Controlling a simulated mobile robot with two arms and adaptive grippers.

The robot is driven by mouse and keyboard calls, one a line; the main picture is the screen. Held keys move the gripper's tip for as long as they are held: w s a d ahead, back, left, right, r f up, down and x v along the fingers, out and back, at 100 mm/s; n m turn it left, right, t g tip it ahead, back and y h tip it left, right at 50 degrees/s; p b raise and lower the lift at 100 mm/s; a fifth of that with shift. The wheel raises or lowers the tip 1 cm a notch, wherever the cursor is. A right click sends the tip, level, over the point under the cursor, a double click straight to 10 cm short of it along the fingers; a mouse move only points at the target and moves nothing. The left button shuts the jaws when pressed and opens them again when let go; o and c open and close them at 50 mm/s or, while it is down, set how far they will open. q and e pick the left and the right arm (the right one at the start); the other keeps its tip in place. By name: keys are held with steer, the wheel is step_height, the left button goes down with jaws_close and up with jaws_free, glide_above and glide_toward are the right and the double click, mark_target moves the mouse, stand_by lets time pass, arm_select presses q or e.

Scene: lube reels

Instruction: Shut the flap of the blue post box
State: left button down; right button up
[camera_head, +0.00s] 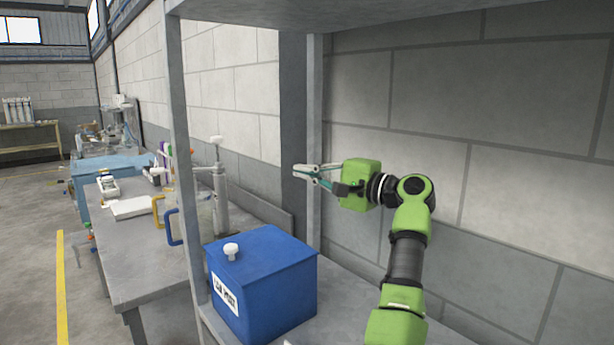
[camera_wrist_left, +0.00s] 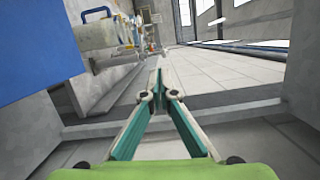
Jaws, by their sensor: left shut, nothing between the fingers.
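The blue post box (camera_head: 262,295) stands on a grey shelf at the lower middle of the head view, with a white label on its front. Its top flap (camera_head: 265,250), with a white knob (camera_head: 231,250), lies down on the box, and I see no gap under it. My left gripper (camera_head: 301,172) is above and behind the box, apart from it, with its fingers pointing left. In the left wrist view, its fingertips (camera_wrist_left: 158,77) meet with nothing between them, and part of the blue box (camera_wrist_left: 38,50) fills the upper left. My right gripper is not in view.
A shelf post (camera_head: 186,150) rises just left of the box, and a rear post (camera_head: 314,110) stands near my gripper. The upper shelf (camera_head: 270,8) is overhead. A grey bench (camera_head: 135,262) with lab items stands at left. A block wall is behind.

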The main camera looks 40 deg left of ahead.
arm_select(q)
steer(key=w+d, duration=0.1)
steer(key=d, duration=1.1)
steer(key=shift+w+f, duration=0.15)
steer(key=shift+w, duration=0.25)
